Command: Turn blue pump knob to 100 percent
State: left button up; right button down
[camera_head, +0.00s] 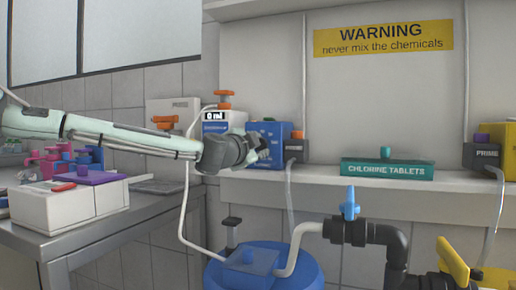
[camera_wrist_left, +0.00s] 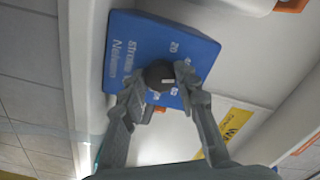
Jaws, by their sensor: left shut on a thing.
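The blue pump box (camera_head: 277,150) stands on the white shelf in the head view, with my left gripper (camera_head: 258,148) at its front face. In the left wrist view the blue pump (camera_wrist_left: 145,50) shows printed numbers and lettering around a dark round knob (camera_wrist_left: 158,74). My left gripper (camera_wrist_left: 155,88) has its two fingers on either side of this knob and is shut on it. The fingers hide part of the dial marks, so the exact setting cannot be read. My right gripper is in neither view.
A teal chlorine tablets box (camera_head: 387,169) sits on the shelf to the right. A blue barrel (camera_head: 300,268) and dark pipes with a blue valve handle (camera_head: 349,204) stand below. A white box (camera_head: 72,203) rests on the left counter. A yellow warning sign (camera_head: 383,38) hangs behind.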

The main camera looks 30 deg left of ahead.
pick_arm(q)
jog(key=m, duration=1.5)
jog(key=shift+m, duration=0.3)
jog(key=m, duration=0.2)
jog(key=shift+m, duration=0.9)
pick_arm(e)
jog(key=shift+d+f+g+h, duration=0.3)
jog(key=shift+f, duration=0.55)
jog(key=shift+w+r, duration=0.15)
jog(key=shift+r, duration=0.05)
